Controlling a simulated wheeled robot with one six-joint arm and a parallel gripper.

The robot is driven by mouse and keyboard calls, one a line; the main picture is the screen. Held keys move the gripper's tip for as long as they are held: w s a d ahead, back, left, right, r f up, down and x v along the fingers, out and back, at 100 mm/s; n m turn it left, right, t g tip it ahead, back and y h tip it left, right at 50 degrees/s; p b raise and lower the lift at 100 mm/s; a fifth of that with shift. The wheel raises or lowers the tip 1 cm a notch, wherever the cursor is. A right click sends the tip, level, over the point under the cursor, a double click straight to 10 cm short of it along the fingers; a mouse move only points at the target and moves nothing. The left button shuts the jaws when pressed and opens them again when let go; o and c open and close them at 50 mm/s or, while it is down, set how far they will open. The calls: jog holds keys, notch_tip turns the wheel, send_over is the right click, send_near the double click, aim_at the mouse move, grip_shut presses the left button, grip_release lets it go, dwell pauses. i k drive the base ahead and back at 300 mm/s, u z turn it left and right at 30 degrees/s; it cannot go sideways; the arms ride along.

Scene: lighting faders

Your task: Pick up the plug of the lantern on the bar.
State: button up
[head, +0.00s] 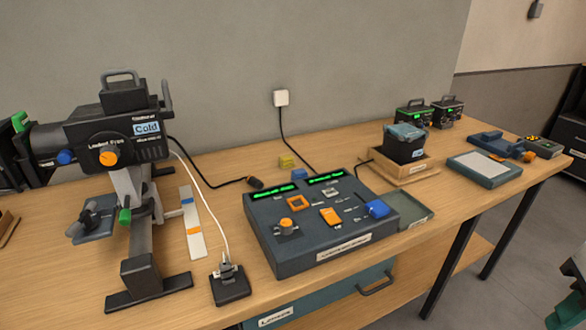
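The lantern (105,138) is a black spotlight labelled "Cold", on a grey and black stand (142,225) at the left of the bench. I cannot tell for sure which end is the lantern's plug. My gripper is not recognisable in view.
A dark console (318,250) with green displays fills the bench centre, its cable rising to a white wall box (281,97). A striped white strip (193,222) lies beside the stand. A wooden tray (414,173) holds a black box. Bare wood shows between strip and console.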

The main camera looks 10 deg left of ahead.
aim_at(251, 181)
jog(key=u, duration=0.15)
jog(key=i, duration=0.7)
jog(key=u, duration=0.9)
jog(key=i, duration=0.3)
jog(key=u, duration=0.25)
